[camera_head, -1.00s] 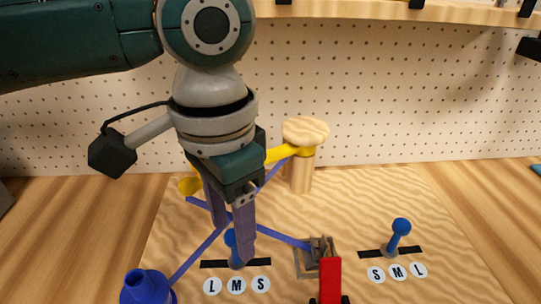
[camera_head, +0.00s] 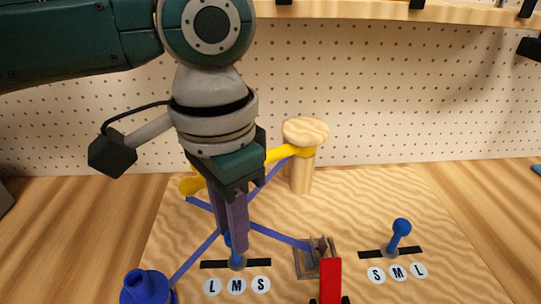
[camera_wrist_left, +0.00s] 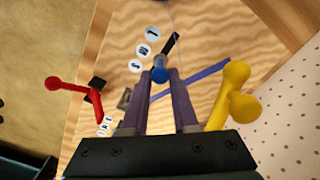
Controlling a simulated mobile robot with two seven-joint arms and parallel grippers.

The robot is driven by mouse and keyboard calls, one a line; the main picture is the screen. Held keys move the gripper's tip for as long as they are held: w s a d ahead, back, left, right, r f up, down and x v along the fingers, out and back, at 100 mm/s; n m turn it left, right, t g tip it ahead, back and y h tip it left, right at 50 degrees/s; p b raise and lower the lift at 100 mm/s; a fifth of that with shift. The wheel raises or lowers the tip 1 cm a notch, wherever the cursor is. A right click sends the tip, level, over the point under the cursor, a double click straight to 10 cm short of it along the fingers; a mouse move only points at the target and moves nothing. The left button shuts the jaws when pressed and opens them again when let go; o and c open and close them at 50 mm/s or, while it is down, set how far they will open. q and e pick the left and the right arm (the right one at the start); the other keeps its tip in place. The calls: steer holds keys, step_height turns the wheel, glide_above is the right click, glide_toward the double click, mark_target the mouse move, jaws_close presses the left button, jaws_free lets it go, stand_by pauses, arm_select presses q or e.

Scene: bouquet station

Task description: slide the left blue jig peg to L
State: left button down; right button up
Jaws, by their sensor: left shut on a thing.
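The left blue jig peg (camera_head: 237,261) stands in its black slot (camera_head: 207,264) above the white L, M and S discs, near the M disc (camera_head: 236,285). My left gripper (camera_head: 236,246) points down and is shut on the peg, hiding most of its upper part. In the left wrist view the peg's round blue head (camera_wrist_left: 159,75) shows between the two purple fingers (camera_wrist_left: 161,88). The L disc (camera_head: 212,286) lies to the left in the head view. My right gripper is not in view.
A second blue peg (camera_head: 401,227) stands in the right slot. A red lever (camera_head: 330,280) and metal clamp are between the slots. A blue spool-like part (camera_head: 147,287), purple ribbon (camera_head: 280,237), yellow handle (camera_head: 192,185) and wooden post (camera_head: 302,172) surround my gripper.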

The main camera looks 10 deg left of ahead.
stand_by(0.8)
arm_select(q)
steer(key=shift+a+r+p, duration=0.2)
steer(key=shift+a+p, duration=0.05)
steer(key=shift+p, duration=0.2)
steer(key=shift+s+a+p, duration=0.2)
steer(key=shift+a+p, duration=0.35)
steer(key=shift+s+a+p, duration=0.2)
steer(key=shift+a+p, duration=0.35)
steer(key=shift+a, duration=0.25)
steer(key=shift+f, duration=0.2)
steer(key=c, duration=0.7)
jaws_free()
steer(key=shift+a, duration=0.1)
